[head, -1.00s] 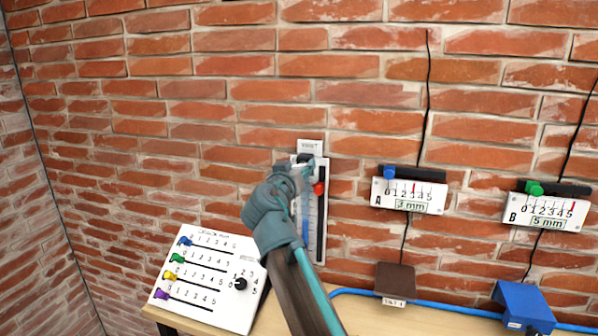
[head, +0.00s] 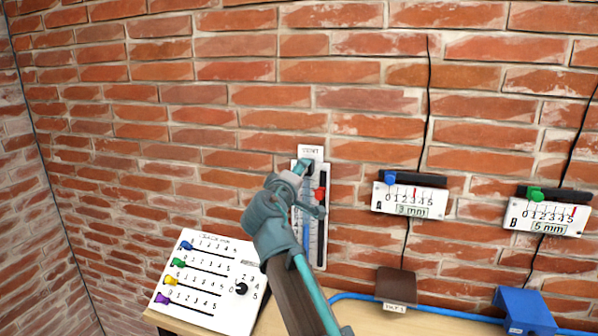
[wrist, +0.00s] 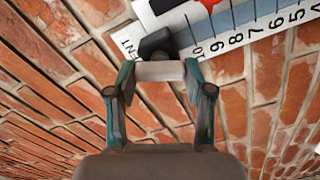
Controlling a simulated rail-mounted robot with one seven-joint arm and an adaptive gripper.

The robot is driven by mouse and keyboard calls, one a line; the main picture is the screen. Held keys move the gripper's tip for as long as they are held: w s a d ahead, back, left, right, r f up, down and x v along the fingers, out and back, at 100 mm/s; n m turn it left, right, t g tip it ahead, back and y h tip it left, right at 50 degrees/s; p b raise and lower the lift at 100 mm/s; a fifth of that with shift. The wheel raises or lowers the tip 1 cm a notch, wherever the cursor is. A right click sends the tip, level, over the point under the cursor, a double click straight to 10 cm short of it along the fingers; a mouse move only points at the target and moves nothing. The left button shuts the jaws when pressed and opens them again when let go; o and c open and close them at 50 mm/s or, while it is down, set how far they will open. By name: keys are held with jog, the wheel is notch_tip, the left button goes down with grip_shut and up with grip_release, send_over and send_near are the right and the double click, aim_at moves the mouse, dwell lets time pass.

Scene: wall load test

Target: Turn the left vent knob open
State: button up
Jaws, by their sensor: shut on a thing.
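The vent panel (head: 322,236) is a tall white plate on the brick wall, with a blue scale, a red slider (head: 320,193) and a "VENT" label (head: 311,152) at its top. The black vent knob (wrist: 157,44) sits at the scale's upper end, near the 10 in the wrist view. My gripper (head: 304,186) is at the panel's upper part, in front of the knob. In the wrist view my gripper (wrist: 160,72) has its fingers closed on a pale bar in front of the black part, which looks like the knob's grip. My gripper hides part of the panel in the head view.
A white board (head: 212,285) with coloured sliders and a black dial stands at the lower left on the wooden table (head: 375,320). Gauges A (head: 409,200) and B (head: 546,217) hang to the right. A brown box (head: 396,284), blue box (head: 524,308) and blue tube lie below them.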

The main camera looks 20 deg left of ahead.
jog(key=n+p, duration=0.2)
jog(key=n, duration=0.2)
jog(key=shift+n, duration=0.4)
dwell(0.4)
jog(key=o, duration=1.2)
jog(key=shift+c, duration=0.2)
jog(key=s, duration=1.2)
jog(key=shift+d, duration=0.2)
jog(key=shift+f, duration=0.15)
